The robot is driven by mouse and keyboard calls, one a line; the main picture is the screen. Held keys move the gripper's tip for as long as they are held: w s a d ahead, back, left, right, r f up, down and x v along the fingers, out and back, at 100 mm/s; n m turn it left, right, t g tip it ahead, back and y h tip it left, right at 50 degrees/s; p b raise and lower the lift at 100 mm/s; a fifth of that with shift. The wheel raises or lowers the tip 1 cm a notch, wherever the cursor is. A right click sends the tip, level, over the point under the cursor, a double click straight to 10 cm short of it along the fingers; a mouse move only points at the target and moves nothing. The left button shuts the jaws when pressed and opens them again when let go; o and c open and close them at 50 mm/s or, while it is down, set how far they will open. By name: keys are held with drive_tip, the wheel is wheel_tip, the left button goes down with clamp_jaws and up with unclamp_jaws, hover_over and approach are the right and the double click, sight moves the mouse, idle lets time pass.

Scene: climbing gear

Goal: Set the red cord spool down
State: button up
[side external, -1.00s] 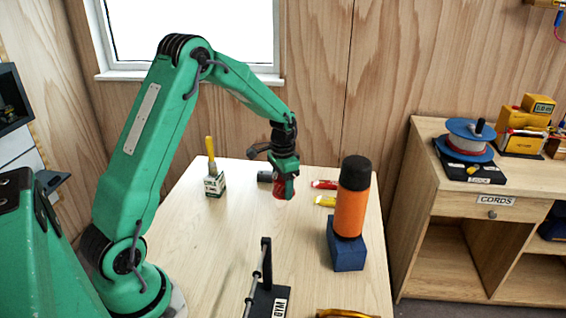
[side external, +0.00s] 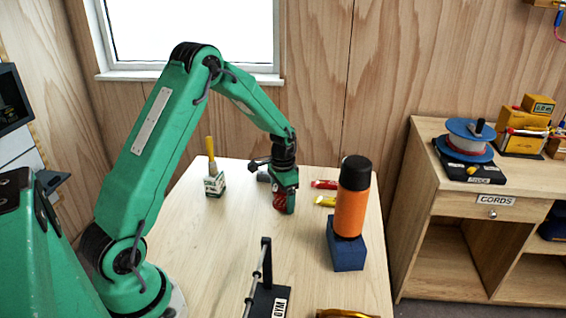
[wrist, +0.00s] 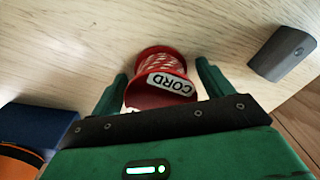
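The red cord spool (side external: 280,201) is a red reel with red-and-white cord and a white "CORD" label. It is between the fingers of my gripper (side external: 285,196), low over the far part of the pale wooden table (side external: 210,250). In the wrist view, the spool (wrist: 160,72) sits between the two green fingertips of my gripper (wrist: 160,78).
An orange bottle (side external: 352,210) stands on a blue block (side external: 345,250). A small box with a yellow-handled brush (side external: 214,184) stands left. A black rack (side external: 266,290) is in front.

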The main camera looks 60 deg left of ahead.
drive_tip(key=shift+r, duration=0.1)
wheel_tip(320, 180, up, 12)
idle(1.0)
drive_tip(key=shift+r, duration=0.15)
idle(0.3)
drive_tip(key=s+d+r+t, duration=0.3)
drive_tip(key=s+d+r, duration=0.6)
drive_tip(key=s+r, duration=0.2)
drive_tip(key=s+d+n+t, duration=0.1)
drive_tip(key=s+d, duration=0.1)
drive_tip(key=s, duration=0.4)
drive_tip(key=s+d+r+t, duration=0.1)
drive_tip(key=s+d, duration=0.2)
drive_tip(key=s, duration=0.3)
drive_tip(key=shift+d+n+t, duration=0.25)
drive_tip(key=shift+n+t, duration=0.05)
drive_tip(key=shift+n, duration=0.1)
idle(0.5)
